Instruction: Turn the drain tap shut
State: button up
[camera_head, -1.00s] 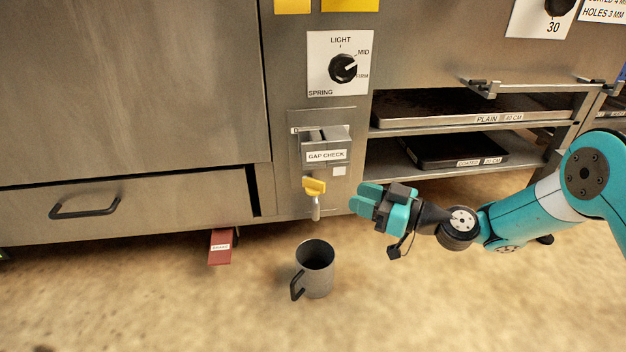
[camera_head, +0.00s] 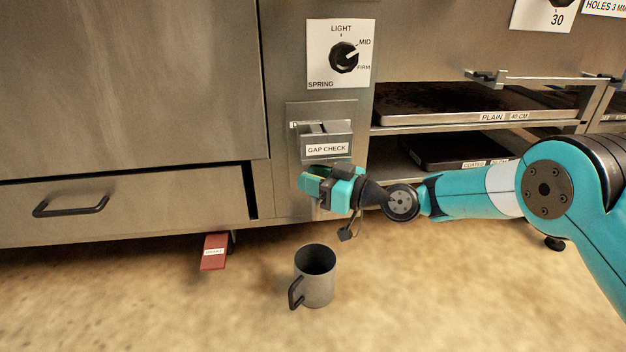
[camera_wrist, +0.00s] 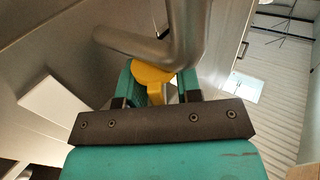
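The drain tap has a yellow handle (camera_wrist: 150,74) and a grey metal spout (camera_wrist: 180,35), both close up in the wrist view. My gripper (camera_head: 314,184) is at the tap, below the gap check panel, and covers most of it in the head view. In the wrist view my gripper's two fingers (camera_wrist: 157,88) stand apart, one on each side of the yellow handle. Gaps show beside the handle's narrow part. Whether a finger touches the handle is not clear. The handle's turn angle is hard to read.
A grey mug (camera_head: 316,282) stands on the floor below the tap. A red pedal (camera_head: 214,252) is to its left. A drawer with a black handle (camera_head: 72,206) is at the left. Shelved trays (camera_head: 455,103) are above my arm. A dial (camera_head: 344,56) is above the panel.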

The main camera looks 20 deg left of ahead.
grip_shut()
jog(key=shift+w+g, duration=0.1)
jog(key=shift+g, duration=0.2)
jog(key=shift+n+g, duration=0.7)
jog(key=shift+g, duration=0.1)
jog(key=shift+o, duration=0.9)
grip_release()
jog(key=shift+d, duration=0.1)
